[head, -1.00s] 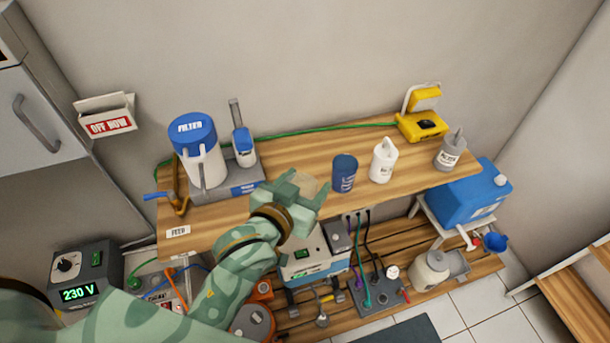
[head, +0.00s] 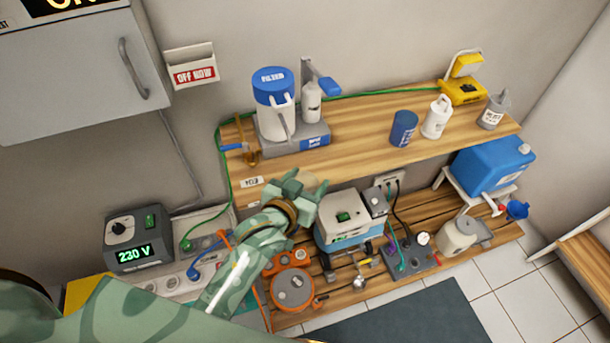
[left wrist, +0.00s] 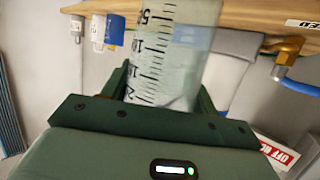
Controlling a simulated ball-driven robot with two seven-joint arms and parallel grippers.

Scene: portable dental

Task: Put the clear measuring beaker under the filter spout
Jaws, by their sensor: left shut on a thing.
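The clear measuring beaker (left wrist: 165,55), with black graduation marks, stands between the fingers of my left gripper (left wrist: 165,88) in the left wrist view. My left gripper is shut on it. In the head view this gripper (head: 303,190) is in front of the shelf's front edge, and I cannot make out the beaker there. The filter (head: 275,100), a white jug with a blue lid, stands on the left of the shelf. A brass spout with a blue handle (head: 245,148) is left of it, apart from my gripper. My right gripper is not in view.
The wooden shelf (head: 350,155) also carries a blue cup (head: 403,128), a white bottle (head: 437,117) and a grey bottle (head: 493,110). A grey-white unit (head: 348,215) stands on the lower bench. The shelf's front edge is close to my gripper.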

